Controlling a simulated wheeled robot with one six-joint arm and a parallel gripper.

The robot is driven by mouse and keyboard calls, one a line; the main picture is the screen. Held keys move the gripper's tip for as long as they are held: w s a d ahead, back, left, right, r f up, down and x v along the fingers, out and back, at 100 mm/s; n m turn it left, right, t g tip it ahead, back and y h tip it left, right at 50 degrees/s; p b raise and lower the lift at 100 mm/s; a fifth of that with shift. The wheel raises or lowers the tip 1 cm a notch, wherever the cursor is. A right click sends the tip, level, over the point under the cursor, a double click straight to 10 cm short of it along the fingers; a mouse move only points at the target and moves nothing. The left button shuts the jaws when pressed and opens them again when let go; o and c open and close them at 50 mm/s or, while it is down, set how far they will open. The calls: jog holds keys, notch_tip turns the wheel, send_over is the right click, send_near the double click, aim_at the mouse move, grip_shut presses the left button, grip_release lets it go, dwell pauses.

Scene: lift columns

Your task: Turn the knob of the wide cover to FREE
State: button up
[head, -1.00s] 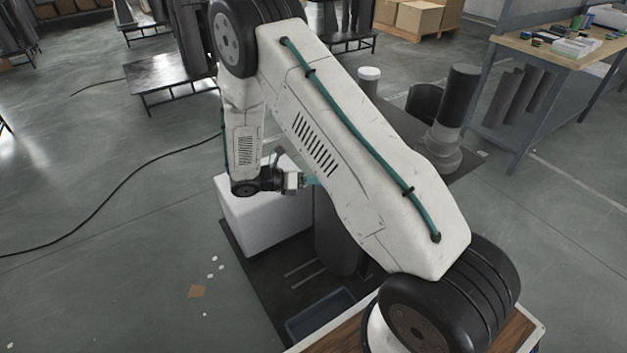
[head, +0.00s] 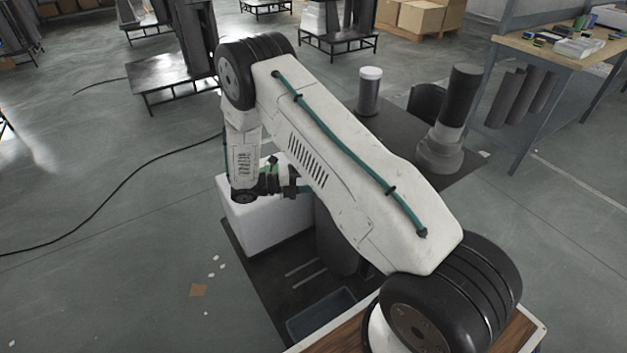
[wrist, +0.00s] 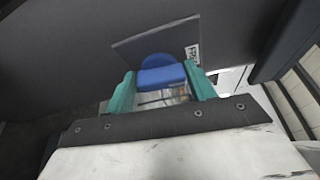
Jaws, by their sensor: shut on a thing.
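In the wrist view a blue knob (wrist: 162,76), with a round back and a straight grip bar, sits on a dark grey rectangular cover (wrist: 130,45). The teal fingers of my gripper (wrist: 160,70) are on both sides of the bar, shut on it. A white label (wrist: 192,54) beside the knob shows part of a word starting "FR", turned sideways; the rest is hidden by a finger or cut off. In the head view my gripper (head: 292,189) reaches the dark column (head: 338,240), and my arm hides the knob and cover.
A white box (head: 262,222) stands left of the column, close under my wrist. A blue-grey bin (head: 320,315) lies in front. A grey canister with a white lid (head: 369,90) and a dark cylinder (head: 455,100) stand behind. Open floor lies to the left.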

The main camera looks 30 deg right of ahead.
jog(key=shift+w+f+n, duration=0.1)
jog(key=shift+n, duration=0.5)
jog(key=o, duration=1)
jog(key=v, duration=0.7)
jog(key=shift+w+a+f, duration=0.1)
jog(key=shift+a+f, duration=0.1)
jog(key=shift+a, duration=0.25)
